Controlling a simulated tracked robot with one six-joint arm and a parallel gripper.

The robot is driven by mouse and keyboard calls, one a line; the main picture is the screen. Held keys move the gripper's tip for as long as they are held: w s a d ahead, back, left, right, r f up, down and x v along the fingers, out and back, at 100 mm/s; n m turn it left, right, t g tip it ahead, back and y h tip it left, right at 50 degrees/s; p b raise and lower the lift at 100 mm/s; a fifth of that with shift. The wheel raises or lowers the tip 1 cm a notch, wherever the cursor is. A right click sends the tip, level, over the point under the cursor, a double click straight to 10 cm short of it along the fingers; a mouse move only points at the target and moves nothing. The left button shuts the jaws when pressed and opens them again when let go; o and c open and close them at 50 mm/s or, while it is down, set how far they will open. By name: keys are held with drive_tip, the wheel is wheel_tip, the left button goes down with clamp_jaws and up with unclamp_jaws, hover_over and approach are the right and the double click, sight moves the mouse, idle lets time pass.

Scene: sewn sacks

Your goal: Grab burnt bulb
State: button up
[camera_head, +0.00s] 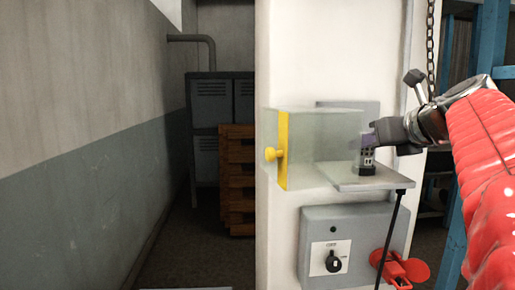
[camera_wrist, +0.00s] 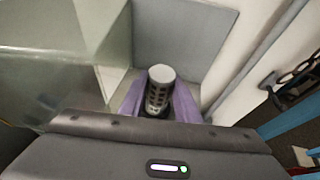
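The burnt bulb (camera_head: 367,158) is a small upright cylinder with a slotted grey body. It stands in a dark socket (camera_head: 367,171) on a grey shelf (camera_head: 385,181) fixed to the white pillar. In the wrist view the bulb (camera_wrist: 159,88) shows its pale round top between two purple fingers. My gripper (camera_head: 368,139) reaches in from the right at the bulb's upper part. In the wrist view my gripper (camera_wrist: 160,98) has a finger close against each side of the bulb, with no clear gap. The bulb's lower end is partly hidden there.
A clear cover (camera_head: 325,135) with a yellow edge and knob (camera_head: 270,154) stands left of the bulb. Below is a grey switch box (camera_head: 340,235) with a red lever (camera_head: 402,268). A chain (camera_head: 430,45) and blue posts (camera_head: 487,45) are at the right.

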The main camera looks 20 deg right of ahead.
drive_tip(key=c, duration=0.5)
drive_tip(key=shift+r, duration=0.1)
